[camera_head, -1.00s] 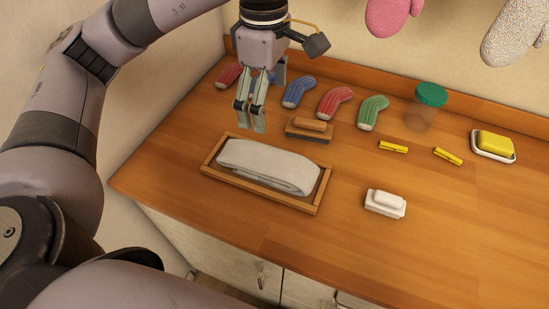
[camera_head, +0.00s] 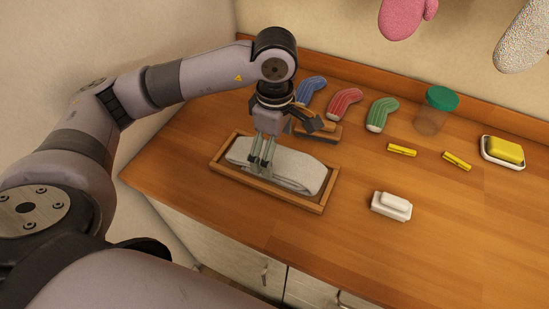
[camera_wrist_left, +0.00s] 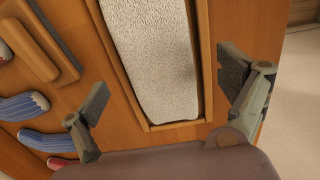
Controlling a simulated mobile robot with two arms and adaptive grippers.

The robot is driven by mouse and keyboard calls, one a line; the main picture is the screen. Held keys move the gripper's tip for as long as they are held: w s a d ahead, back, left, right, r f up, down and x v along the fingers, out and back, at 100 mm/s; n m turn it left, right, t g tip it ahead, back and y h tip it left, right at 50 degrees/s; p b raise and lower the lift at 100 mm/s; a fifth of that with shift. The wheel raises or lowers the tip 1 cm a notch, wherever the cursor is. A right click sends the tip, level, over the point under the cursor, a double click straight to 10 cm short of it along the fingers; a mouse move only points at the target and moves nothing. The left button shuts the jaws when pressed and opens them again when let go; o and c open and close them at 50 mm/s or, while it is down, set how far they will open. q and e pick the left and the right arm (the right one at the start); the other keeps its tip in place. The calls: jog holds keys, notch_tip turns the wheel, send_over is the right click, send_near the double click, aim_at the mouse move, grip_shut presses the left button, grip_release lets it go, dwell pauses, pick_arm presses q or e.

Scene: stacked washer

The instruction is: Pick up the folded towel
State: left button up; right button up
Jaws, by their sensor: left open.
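The folded towel (camera_head: 295,172) is light grey and lies in a shallow wooden tray (camera_head: 312,207) on the counter. My left gripper (camera_head: 261,168) points down over the left part of the towel in the head view. In the left wrist view the towel (camera_wrist_left: 162,60) runs between the two open fingers of my left gripper (camera_wrist_left: 165,112), with the tray (camera_wrist_left: 178,129) around it. The fingers are apart and hold nothing. Whether the fingertips touch the tray or towel cannot be told. My right gripper is not in view.
A wooden brush (camera_head: 320,134) and rolled socks, blue (camera_head: 311,88), red (camera_head: 345,101) and green (camera_head: 382,114), lie behind the tray. A white soap block (camera_head: 391,206), yellow clips (camera_head: 402,150), a green-lidded jar (camera_head: 436,110) and a yellow sponge in a dish (camera_head: 503,152) stand right.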

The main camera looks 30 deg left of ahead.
aim_at(275, 156)
pick_arm(q)
notch_tip(275, 156, down, 3)
jog(key=shift+a+f, duration=0.1)
jog(key=shift+f, duration=0.05)
jog(key=shift+c, duration=0.2)
jog(key=c, duration=1.2)
